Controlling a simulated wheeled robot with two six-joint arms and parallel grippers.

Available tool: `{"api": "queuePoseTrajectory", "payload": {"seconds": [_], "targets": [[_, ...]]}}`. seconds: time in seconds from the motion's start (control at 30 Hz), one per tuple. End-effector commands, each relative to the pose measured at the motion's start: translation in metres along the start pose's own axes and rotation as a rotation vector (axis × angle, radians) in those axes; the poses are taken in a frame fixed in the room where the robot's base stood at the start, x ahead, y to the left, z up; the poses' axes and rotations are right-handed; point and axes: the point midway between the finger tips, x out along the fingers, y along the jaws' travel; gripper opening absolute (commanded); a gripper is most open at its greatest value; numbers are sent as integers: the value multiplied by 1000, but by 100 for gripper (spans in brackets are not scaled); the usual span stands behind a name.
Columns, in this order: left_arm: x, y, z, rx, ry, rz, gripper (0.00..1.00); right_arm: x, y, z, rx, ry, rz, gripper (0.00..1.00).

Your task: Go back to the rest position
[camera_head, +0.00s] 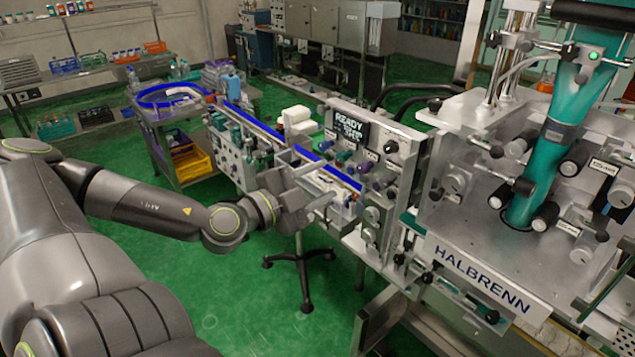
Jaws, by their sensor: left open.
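My left arm comes in from the left, and its gripper (312,188) is in front of the machine's control panel, close to the conveyor section. The gripper is open, with its fingers pointing right. I see nothing between the fingers. Whether the fingers touch the machine is hard to tell. The sleeve applicator (490,265), marked HALBRENN, fills the right side, with a teal sleeve column (548,165) running down into it. A small display (347,127) on the panel reads READY. My right gripper is not in view.
A blue-edged conveyor (250,120) runs from the round infeed table (165,97) towards the machine. A yellow bin (192,163) sits on the cart below. A black-footed stool base (300,262) stands under the gripper. Green floor (210,290) is open at the lower middle.

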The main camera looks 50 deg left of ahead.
Motion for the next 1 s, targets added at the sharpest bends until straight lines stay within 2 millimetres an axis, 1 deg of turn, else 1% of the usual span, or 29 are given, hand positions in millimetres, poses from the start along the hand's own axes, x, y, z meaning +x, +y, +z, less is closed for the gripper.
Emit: {"api": "queuePoseTrajectory", "payload": {"seconds": [0.33, 0.4, 0.47, 0.57, 0.6, 0.67, 0.7, 0.77, 0.8, 0.87, 0.9, 0.97, 1.0], "targets": [[0, 0, 0, 0, -1, -1, 45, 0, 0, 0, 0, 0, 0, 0], [1, 1, 7, 0, -14, -6, 45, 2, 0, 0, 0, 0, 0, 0], [3, 2, 22, 1, -43, -19, 45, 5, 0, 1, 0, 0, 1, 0], [6, 8, 71, -1, -139, -51, 45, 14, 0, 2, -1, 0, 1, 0], [6, 13, 98, -5, -192, -66, 45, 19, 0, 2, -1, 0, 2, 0], [3, 22, 143, -13, -282, -82, 45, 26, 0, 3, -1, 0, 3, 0], [0, 31, 173, -22, -343, -90, 45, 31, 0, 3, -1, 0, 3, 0], [-9, 46, 217, -40, -432, -96, 45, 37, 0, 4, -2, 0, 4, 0], [-16, 58, 244, -54, -488, -95, 45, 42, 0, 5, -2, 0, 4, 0], [-28, 80, 283, -79, -571, -90, 45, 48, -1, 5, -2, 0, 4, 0], [-38, 96, 308, -97, -625, -84, 45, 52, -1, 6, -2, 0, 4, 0], [-54, 123, 342, -129, -701, -70, 45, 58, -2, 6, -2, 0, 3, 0], [-65, 143, 363, -151, -751, -59, 45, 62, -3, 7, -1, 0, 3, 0]]}}
